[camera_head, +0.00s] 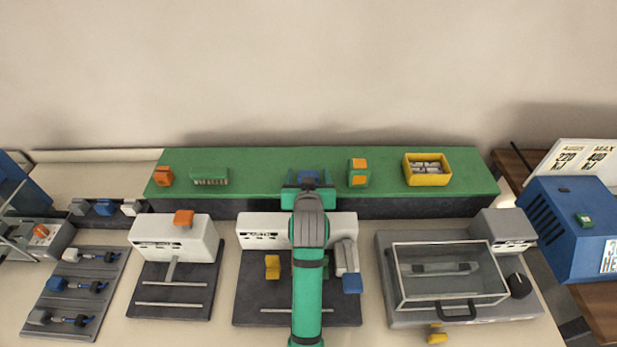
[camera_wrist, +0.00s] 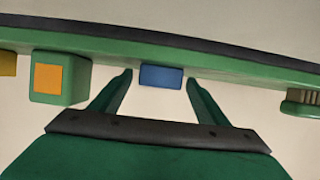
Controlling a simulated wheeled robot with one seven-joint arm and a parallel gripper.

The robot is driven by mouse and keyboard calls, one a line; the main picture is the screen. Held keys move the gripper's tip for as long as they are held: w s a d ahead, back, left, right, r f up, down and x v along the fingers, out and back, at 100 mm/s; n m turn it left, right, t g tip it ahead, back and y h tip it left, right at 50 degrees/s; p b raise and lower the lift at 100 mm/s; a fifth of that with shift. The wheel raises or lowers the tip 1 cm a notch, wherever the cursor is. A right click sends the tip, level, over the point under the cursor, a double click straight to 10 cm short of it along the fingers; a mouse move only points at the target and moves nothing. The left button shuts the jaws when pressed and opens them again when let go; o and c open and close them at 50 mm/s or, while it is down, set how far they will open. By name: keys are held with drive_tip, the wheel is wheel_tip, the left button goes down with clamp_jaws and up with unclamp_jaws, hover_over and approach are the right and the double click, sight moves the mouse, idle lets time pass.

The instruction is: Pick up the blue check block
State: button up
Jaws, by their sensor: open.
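The blue check block (camera_wrist: 161,77) shows in the wrist view between the two fingertips of my open gripper (camera_wrist: 160,76). A gap shows on each side of it, and I cannot tell how far it is in depth. In the head view the blue block (camera_head: 308,175) is on the green shelf (camera_head: 265,158), mostly hidden behind my gripper (camera_head: 308,187) and arm.
On the same shelf, a green block with orange faces (camera_head: 358,172) and a yellow bin (camera_head: 428,169) stand to the right. A green comb-like piece (camera_head: 210,177) and an orange block (camera_head: 163,176) stand to the left. White-and-grey machines (camera_head: 173,237) line the bench in front.

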drive_tip(key=shift+c, duration=0.4)
drive_tip(key=c, duration=1.1)
